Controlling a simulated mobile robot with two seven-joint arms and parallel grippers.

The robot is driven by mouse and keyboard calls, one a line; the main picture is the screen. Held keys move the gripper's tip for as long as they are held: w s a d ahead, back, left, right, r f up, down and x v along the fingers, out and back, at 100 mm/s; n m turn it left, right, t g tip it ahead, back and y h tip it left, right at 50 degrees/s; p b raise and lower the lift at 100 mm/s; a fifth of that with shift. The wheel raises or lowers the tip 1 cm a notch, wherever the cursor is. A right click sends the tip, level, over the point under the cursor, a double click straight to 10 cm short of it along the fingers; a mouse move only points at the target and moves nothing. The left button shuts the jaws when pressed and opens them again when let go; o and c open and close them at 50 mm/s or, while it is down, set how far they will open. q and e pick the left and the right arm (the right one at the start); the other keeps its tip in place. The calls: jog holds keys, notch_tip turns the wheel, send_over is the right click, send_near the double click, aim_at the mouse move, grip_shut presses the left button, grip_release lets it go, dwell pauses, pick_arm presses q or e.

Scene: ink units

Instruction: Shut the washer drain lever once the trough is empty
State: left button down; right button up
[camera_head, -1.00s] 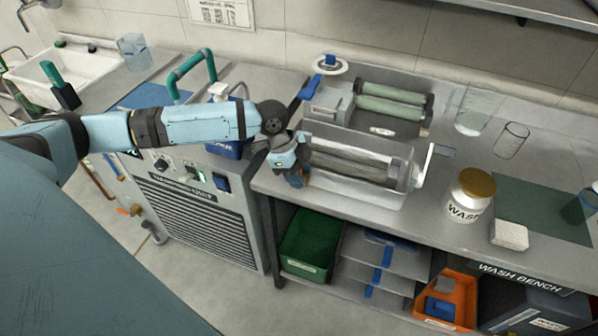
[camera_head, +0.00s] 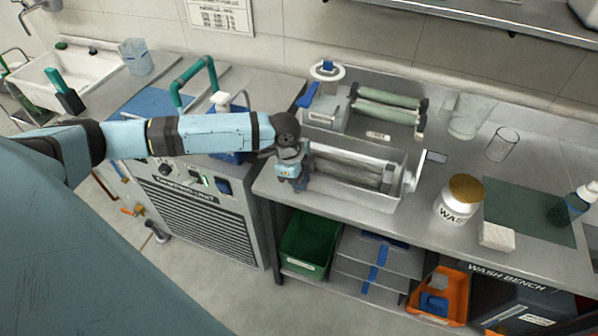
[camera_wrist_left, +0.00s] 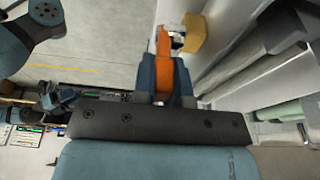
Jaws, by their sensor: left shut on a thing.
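The washer trough (camera_head: 345,188) is a grey metal tub near the bench's front edge, with a dark grey roller (camera_head: 350,172) lying in it. I cannot tell whether liquid is in the trough. My left gripper (camera_head: 294,182) is at the trough's left end, hiding the lever in the head view. In the left wrist view its two dark blue fingers are shut on an orange lever (camera_wrist_left: 163,48). A brass-coloured part (camera_wrist_left: 192,36) shows just beyond the lever. My right gripper is not in view.
A second tray with green rollers (camera_head: 388,108) stands behind the trough. A WASH jar (camera_head: 460,200), a white block (camera_head: 497,236), a clear beaker (camera_head: 468,115) and a spray bottle (camera_head: 572,205) stand to the right. A green bin (camera_head: 310,243) sits below.

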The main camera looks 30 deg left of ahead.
pick_arm(q)
jog(key=c, duration=1.2)
grip_release()
jog(key=shift+o, duration=0.2)
jog(key=shift+r, duration=0.25)
jog(key=v, duration=1.3)
jog(key=shift+r+b, duration=0.2)
jog(key=shift+b, duration=0.15)
